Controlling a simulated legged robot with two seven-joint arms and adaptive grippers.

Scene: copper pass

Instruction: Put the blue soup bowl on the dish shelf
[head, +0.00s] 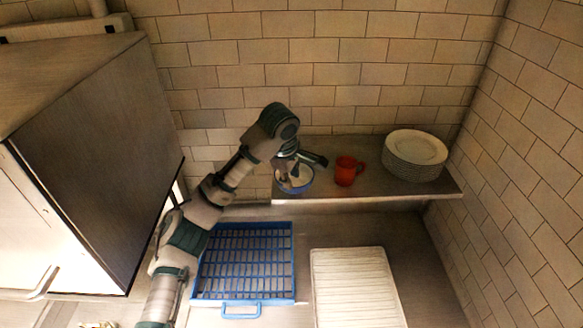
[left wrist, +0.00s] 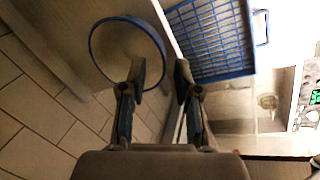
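The blue soup bowl (head: 296,187), blue-rimmed with a pale inside, is at the left end of the dish shelf (head: 400,190), near its front edge. It looks upright and resting there, though the gripper partly covers it. My left gripper (head: 292,170) is at the bowl from above. In the left wrist view the bowl (left wrist: 105,48) shows as a blue ring. The two fingers of my left gripper (left wrist: 161,72) stand apart there, one over the bowl's inside and one outside, with the rim between them. My right gripper is not in view.
A red mug (head: 345,172) stands right of the bowl, and a stack of white plates (head: 414,150) is farther right. Below the shelf are a blue rack (head: 243,302) and a white ridged tray (head: 355,290). A large metal cabinet (head: 95,150) stands at left.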

